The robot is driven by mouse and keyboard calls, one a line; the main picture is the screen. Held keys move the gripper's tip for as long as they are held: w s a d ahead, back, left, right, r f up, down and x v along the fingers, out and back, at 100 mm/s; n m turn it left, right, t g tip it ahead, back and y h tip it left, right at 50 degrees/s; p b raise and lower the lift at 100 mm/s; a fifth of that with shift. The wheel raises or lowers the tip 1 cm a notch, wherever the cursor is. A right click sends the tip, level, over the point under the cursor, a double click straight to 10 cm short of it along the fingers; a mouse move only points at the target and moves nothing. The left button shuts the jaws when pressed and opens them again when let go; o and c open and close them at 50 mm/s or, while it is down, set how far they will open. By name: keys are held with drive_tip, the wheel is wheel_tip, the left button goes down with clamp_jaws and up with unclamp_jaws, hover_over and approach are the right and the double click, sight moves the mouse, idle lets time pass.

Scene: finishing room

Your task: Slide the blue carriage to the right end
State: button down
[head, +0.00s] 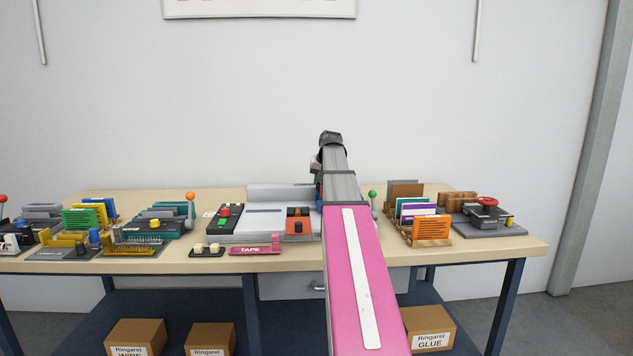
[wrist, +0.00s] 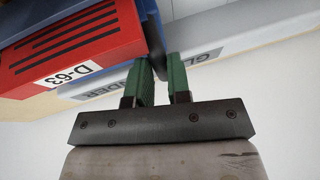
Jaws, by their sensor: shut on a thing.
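The blue carriage (wrist: 30,18) fills the upper left of the wrist view, with a slotted red block (wrist: 75,48) labelled D-63 on it. A dark upright handle (wrist: 152,25) stands at its right side. My gripper (wrist: 165,62) has its two green fingers at this handle and is shut on it; the exact contact is partly hidden by the fingers. In the head view my arm covers most of the carriage, and only a sliver of blue (head: 318,195) shows at the arm's left edge. My fingertips are hidden there.
A grey lettered rail (wrist: 225,42) runs beside the carriage. On the table (head: 500,245), an orange-and-black device (head: 298,226) stands left of my arm. A green-knobbed lever (head: 373,196) and an orange rack (head: 430,230) stand to its right.

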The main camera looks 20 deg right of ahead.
drive_tip(key=shift+d, duration=0.25)
drive_tip(key=c, duration=1.1)
unclamp_jaws()
drive_tip(key=shift+s+d, duration=0.1)
drive_tip(key=v, duration=1)
drive_tip(key=shift+r, duration=0.4)
drive_tip(key=shift+s, duration=0.25)
